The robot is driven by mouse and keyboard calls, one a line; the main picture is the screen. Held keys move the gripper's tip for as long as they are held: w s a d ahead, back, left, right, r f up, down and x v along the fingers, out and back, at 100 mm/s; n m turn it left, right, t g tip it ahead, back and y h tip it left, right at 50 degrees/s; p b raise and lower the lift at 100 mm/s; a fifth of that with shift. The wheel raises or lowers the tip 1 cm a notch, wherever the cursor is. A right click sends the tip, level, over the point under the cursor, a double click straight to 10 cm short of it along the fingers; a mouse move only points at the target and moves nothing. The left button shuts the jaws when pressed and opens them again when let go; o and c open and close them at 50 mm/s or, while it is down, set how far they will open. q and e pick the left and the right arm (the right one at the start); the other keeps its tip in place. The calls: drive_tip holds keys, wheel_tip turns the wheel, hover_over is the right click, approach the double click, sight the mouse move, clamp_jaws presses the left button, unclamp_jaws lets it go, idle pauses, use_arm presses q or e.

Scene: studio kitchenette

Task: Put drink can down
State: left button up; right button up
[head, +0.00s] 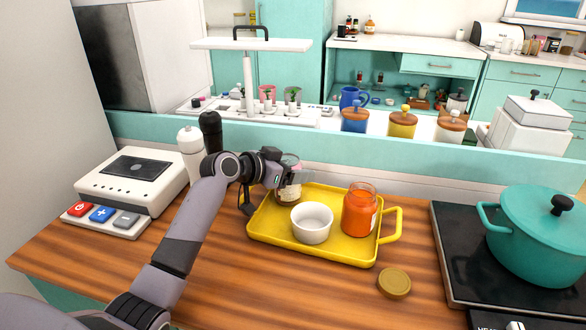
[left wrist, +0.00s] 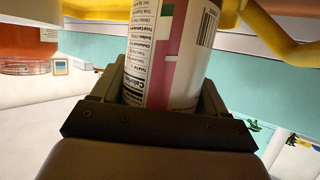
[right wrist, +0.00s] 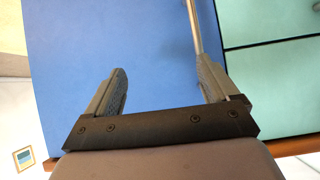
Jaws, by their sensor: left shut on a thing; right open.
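The drink can (head: 290,192) has a pink and white label; the left wrist view shows its printed text and barcode (left wrist: 172,55). My left gripper (head: 284,178) is shut on it, with a finger on each side. The can is at the back left corner of the yellow tray (head: 275,246); I cannot tell whether its base touches the tray. The gripper partly hides the can in the head view. My right gripper (right wrist: 161,72) is open and empty in the right wrist view, and out of the head view.
A white bowl (head: 312,226) and an orange jar (head: 358,214) stand on the tray. A round lid (head: 394,283) lies in front on the wooden counter (head: 250,290). A white bottle (head: 190,150) stands behind my left arm. A teal pot (head: 540,240) sits on the hob at right.

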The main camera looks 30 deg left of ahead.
use_arm(q)
drive_tip(key=o, duration=1.3)
drive_tip(key=shift+r, duration=0.2)
drive_tip(key=shift+s+a, duration=0.2)
drive_tip(key=shift+s, duration=0.1)
drive_tip(key=v, duration=1.1)
drive_tip(key=shift+s+r+p, duration=0.15)
drive_tip(key=shift+r+p, duration=0.05)
drive_tip(key=shift+p, duration=0.1)
